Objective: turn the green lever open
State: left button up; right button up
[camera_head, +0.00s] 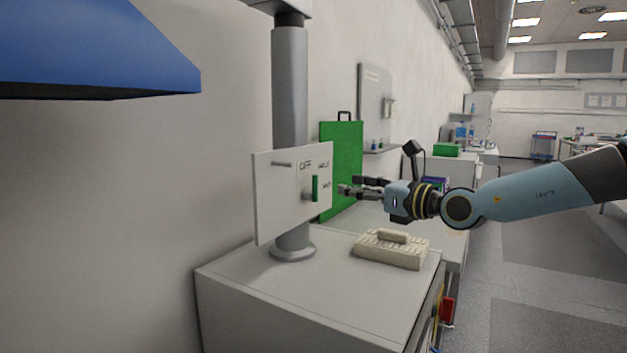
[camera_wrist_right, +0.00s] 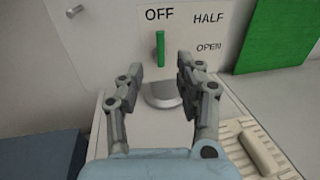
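The green lever (camera_head: 315,188) stands upright on a white panel (camera_head: 275,207) fixed to a grey post. In the right wrist view the lever (camera_wrist_right: 160,48) points up towards the word OFF, with HALF and OPEN printed to its right. My right gripper (camera_head: 343,190) is to the right of the lever in the head view, apart from it. In the right wrist view the right gripper (camera_wrist_right: 160,68) has its fingers spread, with nothing between them and the lever beyond the gap. My left gripper is in neither view.
A beige block-shaped device (camera_head: 392,250) lies on the cabinet top (camera_head: 320,290) below my right arm. A green board (camera_head: 345,150) stands behind the panel. A small peg (camera_head: 282,164) sticks out at the panel's upper left. A blue shape fills the upper left.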

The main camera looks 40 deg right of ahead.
aim_at(317, 181)
pick_arm(q)
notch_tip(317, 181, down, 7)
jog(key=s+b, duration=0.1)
jog(key=b, duration=0.6)
pick_arm(e)
jog(key=w, duration=0.4)
jog(key=shift+w+a+f, duration=0.15)
jog(key=shift+w+f, duration=0.1)
jog(key=shift+w, duration=0.15)
jog(key=w+p, duration=0.1)
jog(key=p, duration=0.1)
jog(key=w+p, duration=0.2)
jog(key=p, duration=0.1)
jog(key=w+p, duration=0.2)
jog(key=shift+a+r, duration=0.2)
jog(key=shift+r, duration=0.15)
jog(key=shift+w+f, duration=0.1)
jog(key=shift+w, duration=0.15)
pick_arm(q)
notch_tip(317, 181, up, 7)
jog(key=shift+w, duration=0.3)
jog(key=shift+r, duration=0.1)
pick_arm(e)
jog(key=shift+c, duration=0.3)
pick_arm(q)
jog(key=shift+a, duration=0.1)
pick_arm(e)
grip_shut()
